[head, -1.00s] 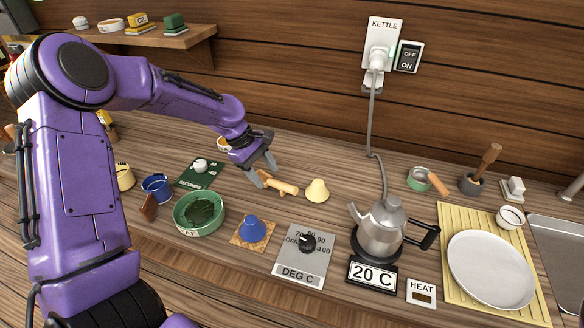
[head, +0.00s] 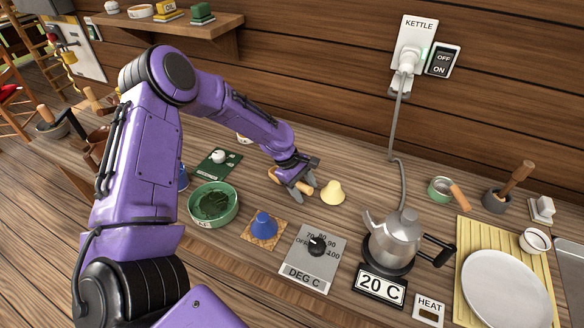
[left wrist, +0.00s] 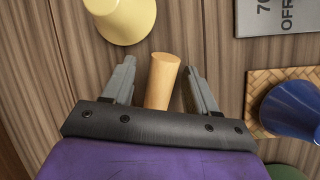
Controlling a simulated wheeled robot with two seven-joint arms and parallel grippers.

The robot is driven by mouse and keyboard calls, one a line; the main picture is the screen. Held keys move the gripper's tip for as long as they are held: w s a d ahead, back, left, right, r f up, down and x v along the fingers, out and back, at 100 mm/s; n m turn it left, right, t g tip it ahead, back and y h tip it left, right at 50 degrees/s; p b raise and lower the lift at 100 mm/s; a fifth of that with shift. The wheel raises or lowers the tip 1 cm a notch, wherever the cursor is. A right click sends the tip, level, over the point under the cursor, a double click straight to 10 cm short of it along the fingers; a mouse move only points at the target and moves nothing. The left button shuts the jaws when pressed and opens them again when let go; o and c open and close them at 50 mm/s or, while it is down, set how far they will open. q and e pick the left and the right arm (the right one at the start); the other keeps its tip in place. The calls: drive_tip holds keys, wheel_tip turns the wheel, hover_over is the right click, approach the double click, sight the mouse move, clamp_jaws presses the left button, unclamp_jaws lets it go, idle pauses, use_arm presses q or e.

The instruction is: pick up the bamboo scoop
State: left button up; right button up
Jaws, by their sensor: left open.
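A light tan, rounded wooden piece, which looks like the bamboo scoop (left wrist: 162,81), lies on the wooden counter. In the left wrist view its end stands between the two grey fingers of my left gripper (left wrist: 160,85), with gaps on both sides. In the head view my left gripper (head: 299,190) is over the same piece (head: 308,179) and hides its middle. The left gripper is open and not closed on it. My right gripper is in neither view.
A cream cone (head: 333,193) stands close to the right of the piece. A blue cone (head: 263,225) on a woven mat, a green bowl (head: 232,211) and a grey dial plate (head: 321,275) lie nearer. A kettle (head: 398,238) and a white plate (head: 505,290) stand right.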

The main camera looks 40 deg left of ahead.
use_arm(q)
drive_tip(key=shift+s+r, duration=0.1)
drive_tip(key=shift+s, duration=0.05)
drive_tip(key=shift+c, duration=1)
clamp_jaws()
drive_tip(key=shift+r, duration=0.1)
